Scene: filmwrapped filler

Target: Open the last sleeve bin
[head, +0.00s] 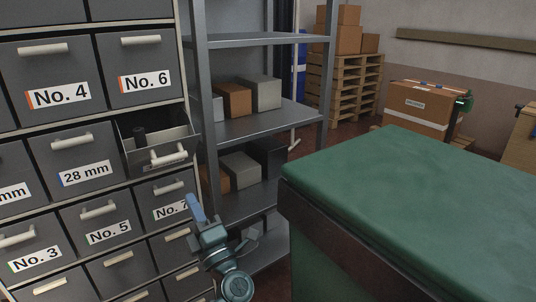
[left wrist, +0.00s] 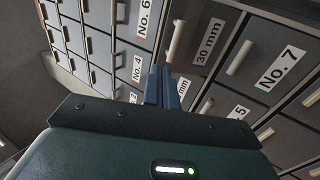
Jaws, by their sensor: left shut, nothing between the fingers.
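In the head view, the grey bin cabinet (head: 18,131) stands at the left. The bin (head: 158,143) right of the 28 mm bin (head: 73,158) is pulled out, its top open and a dark upright piece (head: 139,136) showing inside. In the left wrist view the bin beside No. 7 carries a 30 mm label (left wrist: 207,43) and a pale bar handle (left wrist: 175,40). My left gripper (head: 196,208) is shut and empty, in front of the cabinet, below the open bin and near the No. 7 bin (head: 166,192). Its fingers (left wrist: 163,88) also show in the left wrist view.
Grey shelving (head: 255,126) with several boxes stands right of the cabinet. A green-topped bench (head: 410,190) fills the right foreground, close to my left arm. Pallets (head: 345,85) and a large carton (head: 416,108) stand behind. Other visible bins look shut.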

